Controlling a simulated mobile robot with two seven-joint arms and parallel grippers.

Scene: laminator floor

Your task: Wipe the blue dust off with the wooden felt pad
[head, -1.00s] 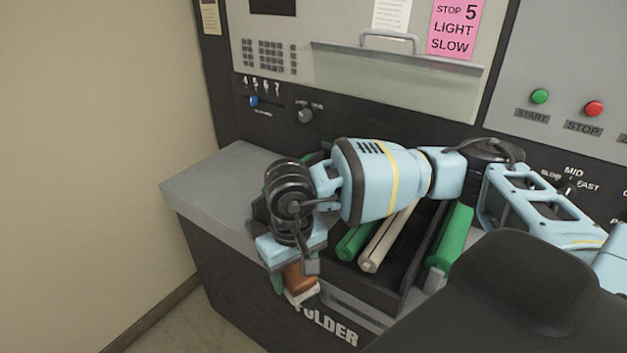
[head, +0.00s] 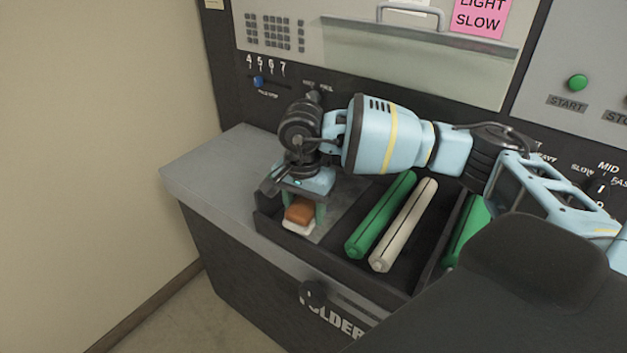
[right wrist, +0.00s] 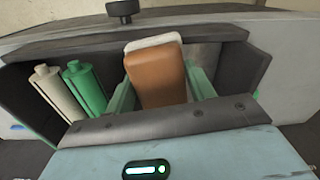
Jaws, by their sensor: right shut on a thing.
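My right gripper (head: 304,208) is shut on the wooden felt pad (head: 299,212), a brown wooden block with a white felt layer underneath. It holds the pad pointing down at the left end of the dark tray (head: 336,264). I cannot tell whether the felt touches the tray floor. In the right wrist view the pad (right wrist: 157,75) sits between green fingers, its white edge at the far side. No blue dust is clearly visible; the gripper and pad cover part of the tray's left end. My left gripper is not in view.
A green roller (head: 381,216) and a cream roller (head: 404,225) lie in the tray, right of the pad. Another green roller (head: 466,234) is farther right. A grey bench top (head: 215,172) is clear at left. A black knob (head: 313,292) stands at the tray's front.

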